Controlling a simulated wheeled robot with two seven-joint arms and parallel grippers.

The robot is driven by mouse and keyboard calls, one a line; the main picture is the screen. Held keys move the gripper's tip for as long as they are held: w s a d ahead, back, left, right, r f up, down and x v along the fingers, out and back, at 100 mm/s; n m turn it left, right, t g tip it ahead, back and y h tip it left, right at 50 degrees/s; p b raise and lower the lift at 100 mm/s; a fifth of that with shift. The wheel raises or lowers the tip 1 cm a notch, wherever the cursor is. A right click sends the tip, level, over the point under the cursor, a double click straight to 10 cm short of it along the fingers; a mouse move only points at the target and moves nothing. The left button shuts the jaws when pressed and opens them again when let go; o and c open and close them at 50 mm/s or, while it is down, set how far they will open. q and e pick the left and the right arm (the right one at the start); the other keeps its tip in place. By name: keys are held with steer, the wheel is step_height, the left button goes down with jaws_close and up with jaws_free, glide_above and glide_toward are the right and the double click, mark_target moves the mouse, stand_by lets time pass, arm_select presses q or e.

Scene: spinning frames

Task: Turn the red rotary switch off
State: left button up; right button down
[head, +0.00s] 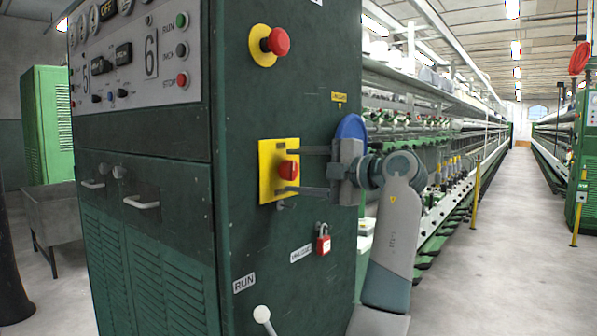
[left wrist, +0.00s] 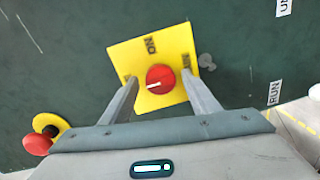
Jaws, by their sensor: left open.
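The red rotary switch (head: 289,170) sits on a yellow plate (head: 267,183) on the green cabinet's side. In the left wrist view, the red knob (left wrist: 160,79) shows a white mark pointing left, and the yellow plate (left wrist: 158,103) carries an ON label at its top; the side labels are partly hidden by the fingers. My left gripper (head: 278,170) is open, with one finger above and one below the knob in the head view. In the left wrist view its fingers (left wrist: 160,77) stand on either side of the knob with gaps. My right gripper is not in view.
A red emergency button (head: 276,41) is above the switch. A red padlock (head: 323,243) hangs below, and a white ball-ended lever (head: 262,314) is lower down. The green cabinet (head: 250,130) has front handles and buttons. A floor aisle (head: 520,230) lies open at right.

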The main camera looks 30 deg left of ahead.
arm_select(q)
steer(key=s+d+r, duration=0.1)
steer(key=d, duration=1.6)
steer(key=shift+s, duration=0.2)
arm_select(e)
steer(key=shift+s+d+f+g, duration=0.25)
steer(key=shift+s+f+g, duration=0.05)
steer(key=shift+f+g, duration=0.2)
arm_select(q)
steer(key=shift+d, duration=0.1)
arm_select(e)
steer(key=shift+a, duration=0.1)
